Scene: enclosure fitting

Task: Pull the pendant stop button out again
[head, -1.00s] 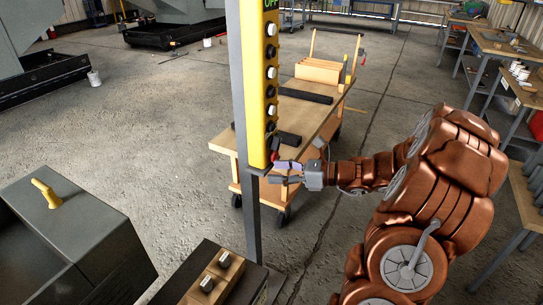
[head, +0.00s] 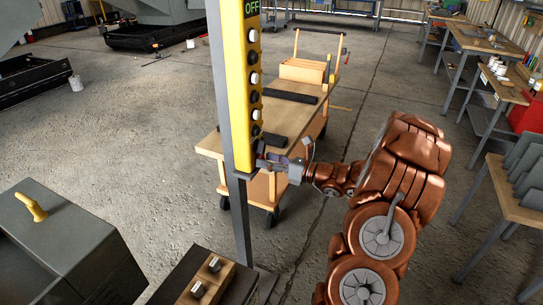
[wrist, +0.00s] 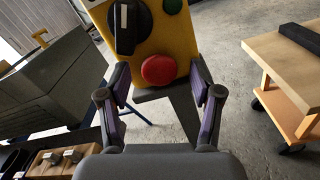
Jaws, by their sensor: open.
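The pendant (head: 236,90) is a tall yellow strip on a grey post, with a column of black and white buttons. In the wrist view its lower end (wrist: 180,36) shows a round red stop button (wrist: 158,69), with a black selector knob (wrist: 127,26) up and left of it. My gripper (head: 264,157) is at the pendant's lower end in the head view, where the red button is hidden or too small to tell. In the wrist view my gripper (wrist: 160,78) is open, its purple-padded fingers on either side of the button with gaps to both. How far in the button sits is unclear.
A green button (wrist: 172,6) sits above the red one. A wooden cart (head: 207,146) stands behind the pendant. A grey cabinet (head: 75,245) with a yellow handle is at the lower left, beside a wooden block with metal knobs (head: 222,284). Workbenches line the right.

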